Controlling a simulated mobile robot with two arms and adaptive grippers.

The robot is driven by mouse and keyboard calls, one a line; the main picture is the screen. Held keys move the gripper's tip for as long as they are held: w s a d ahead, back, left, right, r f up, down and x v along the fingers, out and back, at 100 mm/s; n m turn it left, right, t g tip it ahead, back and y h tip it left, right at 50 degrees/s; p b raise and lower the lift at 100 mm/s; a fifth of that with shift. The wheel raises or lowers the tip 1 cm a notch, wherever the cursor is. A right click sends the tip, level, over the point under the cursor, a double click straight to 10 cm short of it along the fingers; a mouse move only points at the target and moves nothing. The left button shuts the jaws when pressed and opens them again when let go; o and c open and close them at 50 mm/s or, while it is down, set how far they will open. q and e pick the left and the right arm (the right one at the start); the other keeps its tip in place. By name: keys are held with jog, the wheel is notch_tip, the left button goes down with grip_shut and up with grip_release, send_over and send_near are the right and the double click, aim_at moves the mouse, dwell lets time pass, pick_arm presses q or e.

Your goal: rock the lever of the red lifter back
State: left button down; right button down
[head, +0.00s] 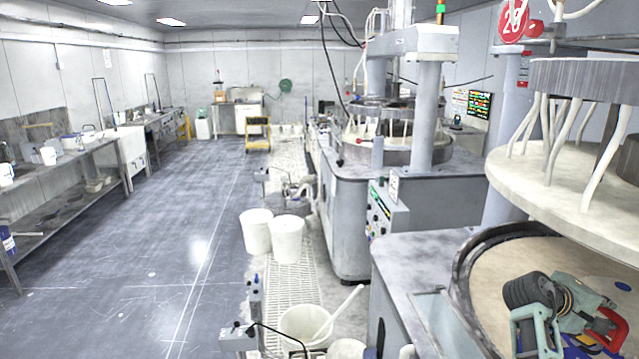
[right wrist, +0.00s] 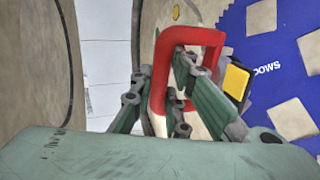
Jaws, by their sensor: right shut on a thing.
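The red lifter (right wrist: 188,38) shows in the right wrist view as a red loop-shaped handle, with a black part bearing a yellow face (right wrist: 236,82) at its right. In the head view its red part (head: 613,326) is at the lower right, over the platen. My right gripper (right wrist: 166,100) is shut on the red lifter, with its green fingers at the red loop. It also shows in the head view (head: 592,326), low over the tan disc. I cannot clearly make out which part is the lever. My left gripper is in neither view.
A blue surface with tan squares (right wrist: 262,68) lies right of the lifter in the wrist view. A large round platen (head: 483,282) with a dark rim lies under my arm. An upper plate with hanging white tubes (head: 560,190) overhangs it closely. White buckets (head: 288,240) stand on the floor left.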

jog(key=shift+r, duration=0.25)
